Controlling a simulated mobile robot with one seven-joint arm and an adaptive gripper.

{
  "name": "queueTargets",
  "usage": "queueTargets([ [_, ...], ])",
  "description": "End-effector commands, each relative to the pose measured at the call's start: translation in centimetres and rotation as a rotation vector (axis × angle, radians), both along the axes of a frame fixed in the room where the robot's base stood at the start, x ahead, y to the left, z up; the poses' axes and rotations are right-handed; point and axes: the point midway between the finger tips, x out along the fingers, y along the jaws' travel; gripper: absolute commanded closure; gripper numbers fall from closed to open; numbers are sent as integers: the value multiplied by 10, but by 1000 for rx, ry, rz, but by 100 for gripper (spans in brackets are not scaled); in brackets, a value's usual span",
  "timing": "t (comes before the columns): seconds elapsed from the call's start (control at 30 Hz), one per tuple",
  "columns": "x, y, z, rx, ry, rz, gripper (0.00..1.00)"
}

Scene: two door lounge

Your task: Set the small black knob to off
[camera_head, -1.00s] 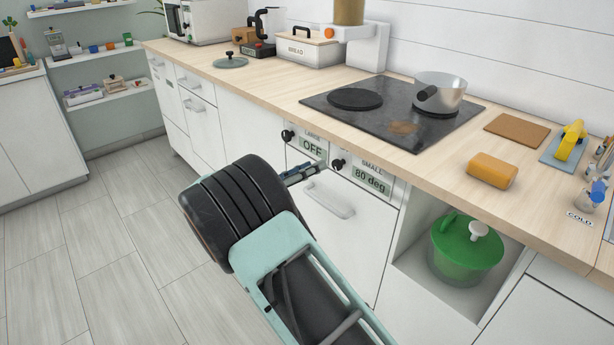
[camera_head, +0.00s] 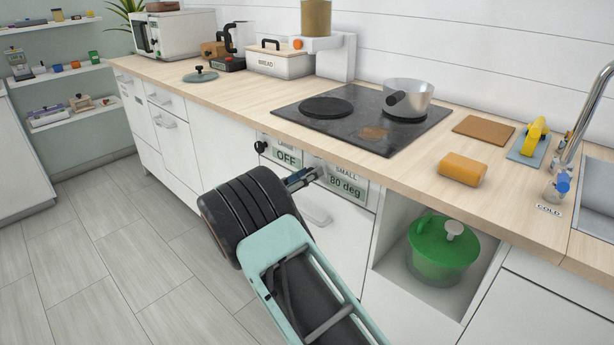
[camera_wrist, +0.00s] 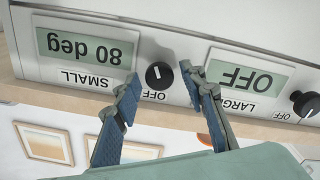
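The small black knob (camera_wrist: 159,76) sits on the white stove front, beside the SMALL display (camera_head: 344,186), which reads 80 deg. In the wrist view, where the lettering is upside down, this display (camera_wrist: 86,48) is left of the knob. My gripper (camera_wrist: 160,86) is open, its two blue-padded fingers on either side of the knob with gaps visible. In the head view my gripper (camera_head: 303,179) is at the panel and hides most or all of this knob. The large knob (camera_head: 261,147) is beside the LARGE display (camera_head: 287,155), which reads OFF.
An oven handle (camera_head: 314,213) is just below the gripper. The wooden counter (camera_head: 380,168) overhangs the panel and carries a hob (camera_head: 350,128) with a pot (camera_head: 413,98). A green lidded bowl (camera_head: 440,252) stands in the open niche at right. The floor at left is clear.

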Motion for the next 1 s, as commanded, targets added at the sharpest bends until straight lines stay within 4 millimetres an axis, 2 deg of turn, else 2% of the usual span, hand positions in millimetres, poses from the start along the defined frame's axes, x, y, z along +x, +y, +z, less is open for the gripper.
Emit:
queueTargets([
  [0.27, 1, -1, 0, 0, 0, 0, 62],
  [0.6, 1, 0, 0, -1, 1, 0, 99],
  [1.0, 1, 0, -1, -58, 44, 0, 100],
])
